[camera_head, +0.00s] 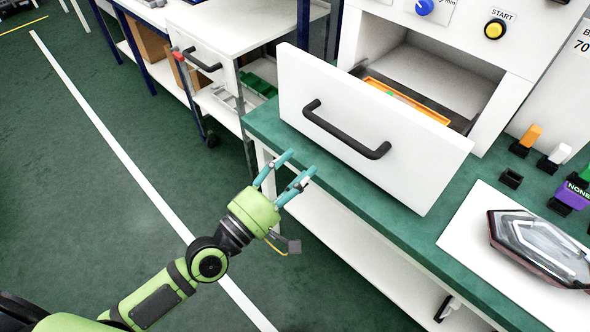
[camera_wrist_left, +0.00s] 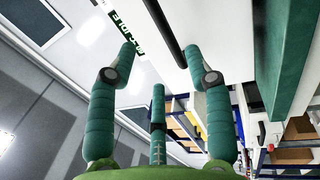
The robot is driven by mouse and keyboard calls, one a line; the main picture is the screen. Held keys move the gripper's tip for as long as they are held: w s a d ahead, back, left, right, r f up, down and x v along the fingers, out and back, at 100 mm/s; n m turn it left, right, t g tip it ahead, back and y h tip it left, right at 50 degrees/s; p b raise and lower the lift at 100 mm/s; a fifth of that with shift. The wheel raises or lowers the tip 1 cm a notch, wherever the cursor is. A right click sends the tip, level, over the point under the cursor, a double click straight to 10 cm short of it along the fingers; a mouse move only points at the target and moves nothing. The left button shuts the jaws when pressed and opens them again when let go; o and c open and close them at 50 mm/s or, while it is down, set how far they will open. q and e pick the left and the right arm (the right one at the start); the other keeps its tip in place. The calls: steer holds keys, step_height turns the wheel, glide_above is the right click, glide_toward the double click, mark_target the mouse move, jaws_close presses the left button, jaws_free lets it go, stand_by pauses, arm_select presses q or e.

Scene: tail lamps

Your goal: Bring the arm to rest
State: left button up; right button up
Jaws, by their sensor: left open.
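My left gripper (camera_head: 297,172) is at the middle of the head view, at the front edge of the green workbench. Its teal fingers are spread open and hold nothing. The fingers also show in the left wrist view (camera_wrist_left: 165,62), with a black bar beyond them. A white drawer (camera_head: 385,120) with a black handle (camera_head: 345,130) stands pulled out of a white machine, up and to the right of the fingers. The fingers look apart from the handle. An orange item (camera_head: 408,100) lies inside the drawer. My right gripper is not in view.
A tail lamp (camera_head: 540,245) lies on a white board (camera_head: 470,240) on the bench at right. Small coloured parts in black holders (camera_head: 520,146) stand behind it. A white side table (camera_head: 225,35) is at the upper left. Green floor (camera_head: 60,150) is clear at left.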

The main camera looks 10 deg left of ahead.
arm_select(q)
steer(key=w+a+f+m+g+y, duration=0.1)
steer(key=a+f+m+g+y, duration=0.2)
steer(key=f, duration=0.9)
steer(key=a+f+m+g+y, duration=0.1)
steer(key=a+f+y, duration=0.25)
steer(key=f, duration=0.85)
steer(key=s+a+f+m+g+y, duration=0.1)
steer(key=s+a+f+m+g, duration=0.2)
steer(key=f, duration=0.5)
steer(key=s+a+f+m+g+y, duration=0.1)
steer(key=s+a+f, duration=0.2)
steer(key=s+f, duration=0.45)
steer(key=s+f+m+g+y, duration=0.1)
steer(key=s+f+m+g, duration=0.1)
steer(key=s+f, duration=0.3)
steer(key=s+a+f+m+g, duration=0.1)
steer(key=s+f, duration=0.4)
steer(key=s, duration=0.7)
steer(key=s+a+f+m+g+y, duration=0.1)
steer(key=s+f+g, duration=0.3)
steer(key=s, duration=0.5)
steer(key=shift+a+f+m+g+y+p, duration=0.25)
steer(key=shift+f+m+g+y+p, duration=0.15)
steer(key=shift+f+m, duration=0.45)
